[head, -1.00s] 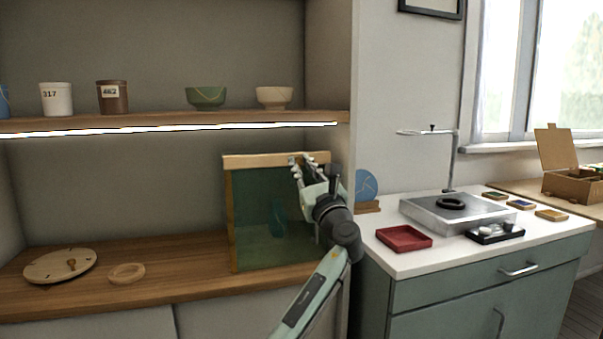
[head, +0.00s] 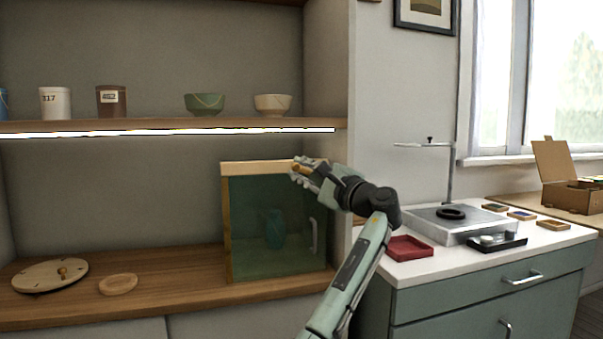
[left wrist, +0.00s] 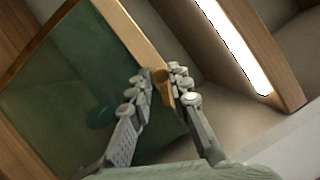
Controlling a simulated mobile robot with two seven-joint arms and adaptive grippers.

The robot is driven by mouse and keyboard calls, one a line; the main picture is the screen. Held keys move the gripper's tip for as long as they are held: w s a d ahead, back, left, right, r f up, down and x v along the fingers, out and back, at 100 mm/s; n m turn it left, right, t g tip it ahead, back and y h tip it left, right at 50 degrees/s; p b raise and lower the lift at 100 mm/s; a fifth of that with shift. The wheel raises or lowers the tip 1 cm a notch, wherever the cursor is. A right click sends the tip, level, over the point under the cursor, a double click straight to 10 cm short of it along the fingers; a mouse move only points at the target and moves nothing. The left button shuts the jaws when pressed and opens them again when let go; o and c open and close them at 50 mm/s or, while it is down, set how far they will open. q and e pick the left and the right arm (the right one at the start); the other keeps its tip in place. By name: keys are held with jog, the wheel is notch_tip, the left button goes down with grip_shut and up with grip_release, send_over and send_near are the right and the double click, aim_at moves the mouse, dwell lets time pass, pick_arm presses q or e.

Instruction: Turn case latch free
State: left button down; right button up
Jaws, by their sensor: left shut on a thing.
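The case (head: 250,167) stands on the lower wooden shelf, with a pale wooden top edge and a dark green see-through front. A bluish vessel (head: 274,228) shows dimly inside it. A pale upright handle (head: 314,236) is on the front's right side. My left gripper (head: 301,169) is at the case's upper right front. It is shut on the small brass-brown latch (left wrist: 161,79), which shows between the fingertips in the left wrist view. The fingers hide part of the latch. The case front looks closed. My right gripper is not in view.
The lit upper shelf (head: 170,125) runs above the case, holding cups and bowls. A round wooden disc (head: 40,277) and a small wooden ring (head: 118,284) lie left of the case. A white counter with a red tray (head: 408,248) stands to the right.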

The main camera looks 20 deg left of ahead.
pick_arm(q)
jog(key=n, duration=0.3)
jog(key=shift+r+g+h+p, duration=0.2)
jog(key=shift+g+h+p, duration=0.2)
jog(key=shift+n+g+h, duration=0.3)
jog(key=shift+n+g, duration=0.1)
jog(key=shift+n, duration=0.8)
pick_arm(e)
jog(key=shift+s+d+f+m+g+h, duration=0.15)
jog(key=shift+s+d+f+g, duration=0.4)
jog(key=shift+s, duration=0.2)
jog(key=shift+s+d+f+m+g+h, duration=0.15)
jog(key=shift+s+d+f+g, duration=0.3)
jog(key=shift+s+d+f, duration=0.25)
pick_arm(q)
jog(key=c, duration=1.4)
grip_release()
jog(key=shift+c, duration=0.2)
jog(key=shift+d, duration=0.1)
jog(key=v, duration=1.2)
